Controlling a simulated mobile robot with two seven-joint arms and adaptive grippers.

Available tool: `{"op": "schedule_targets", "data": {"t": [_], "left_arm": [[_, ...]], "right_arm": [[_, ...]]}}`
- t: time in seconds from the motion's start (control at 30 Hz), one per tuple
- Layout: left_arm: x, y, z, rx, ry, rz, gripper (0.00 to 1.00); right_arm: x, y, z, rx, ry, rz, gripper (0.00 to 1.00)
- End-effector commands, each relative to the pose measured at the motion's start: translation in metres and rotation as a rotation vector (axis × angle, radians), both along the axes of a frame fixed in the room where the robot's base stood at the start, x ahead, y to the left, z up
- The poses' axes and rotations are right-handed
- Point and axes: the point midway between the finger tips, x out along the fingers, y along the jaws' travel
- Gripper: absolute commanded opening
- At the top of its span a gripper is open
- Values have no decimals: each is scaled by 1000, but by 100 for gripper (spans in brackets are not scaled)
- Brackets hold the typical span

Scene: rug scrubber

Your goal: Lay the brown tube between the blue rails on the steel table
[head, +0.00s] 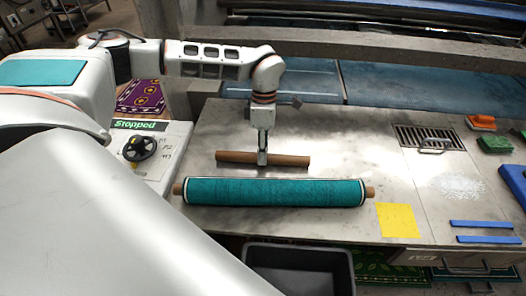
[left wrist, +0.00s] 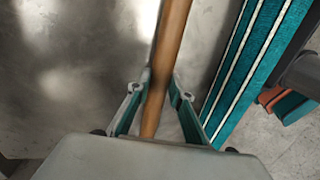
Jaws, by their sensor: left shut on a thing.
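The brown tube (head: 290,160) lies level across the steel table (head: 340,130), just behind the teal roll; I cannot tell whether it touches the table. My left gripper (head: 263,160) points down and is shut on the tube near its middle. In the left wrist view the tube (left wrist: 170,40) runs between the two fingers of the left gripper (left wrist: 156,92). Two blue rails, the rear one (head: 483,224) and the front one (head: 489,239), lie parallel at the table's front right, with a bare strip between them. My right gripper is not in view.
A teal roll (head: 275,192) on a brown core lies in front of the tube. A yellow sheet (head: 397,220) lies left of the rails. A drain grate (head: 430,138), white powder (head: 455,187), an orange brush (head: 481,122) and a green sponge (head: 495,144) are at the right. A dark bin (head: 300,270) stands below the front edge.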

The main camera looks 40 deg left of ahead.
Motion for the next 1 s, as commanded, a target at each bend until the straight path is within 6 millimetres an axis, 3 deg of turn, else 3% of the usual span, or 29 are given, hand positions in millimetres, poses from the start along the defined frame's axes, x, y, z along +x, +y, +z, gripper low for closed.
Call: {"op": "schedule_targets", "data": {"t": [0.33,0.37,0.4,0.77,1.0], "left_arm": [[1,0,-3,0,-1,0,0],[1,0,-3,0,-1,0,26],[1,0,-2,0,-2,0,36],[1,0,-1,0,-2,0,37],[6,3,25,0,-6,1,37]], "right_arm": [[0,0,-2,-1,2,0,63],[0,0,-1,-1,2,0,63],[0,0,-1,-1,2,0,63],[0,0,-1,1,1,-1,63],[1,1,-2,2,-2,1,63]]}}
